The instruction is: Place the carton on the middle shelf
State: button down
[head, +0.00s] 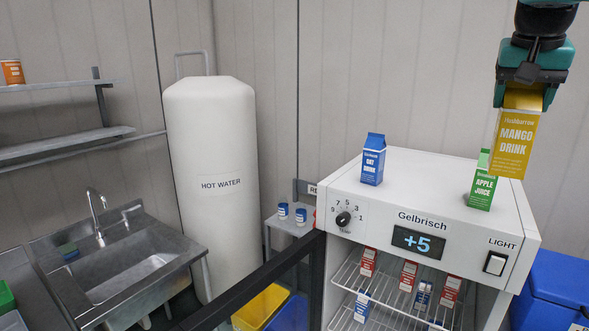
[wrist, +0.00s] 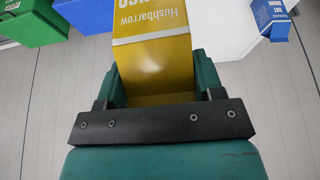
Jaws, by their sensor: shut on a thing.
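My gripper (head: 523,92) is at the upper right of the head view, shut on a yellow mango drink carton (head: 515,145). The carton hangs roughly upright, above and in front of the fridge's right end. In the wrist view the carton (wrist: 152,50) sits between the two green fingers (wrist: 160,90). Below, the white fridge (head: 400,195) has its dark-framed door (head: 262,285) open. Its upper wire shelf (head: 385,290) shows, with red cartons standing on it. A lower wire shelf (head: 345,318) shows partly; the rest of the inside is cut off by the frame.
A blue oat drink carton (head: 373,160) and a green apple juice carton (head: 482,190) stand on the fridge top. A hot water tank (head: 210,150) and a sink (head: 130,275) are to the left. A blue bin (head: 555,285) stands at the right. Yellow and blue crates lie behind the door.

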jog(key=shift+a+f, duration=0.2)
jog(key=shift+f, duration=0.4)
jog(key=s+a+f+n+y+b, duration=0.1)
jog(key=a+f+n+b, duration=0.35)
jog(key=f, duration=1.75)
jog(key=a+f+y+b, duration=0.15)
jog(key=f+b, duration=0.65)
jog(key=f, duration=1.4)
jog(key=s+a+f+n+b, duration=0.2)
jog(key=f+b, duration=0.5)
jog(key=f, duration=1.5)
jog(key=s+a+f, duration=0.1)
jog(key=s+f, duration=0.1)
jog(key=s, duration=0.5)
jog(key=shift+s+f+t, duration=0.2)
jog(key=shift+f+t, duration=0.15)
jog(key=shift+t, duration=0.05)
jog(key=shift+a, duration=0.25)
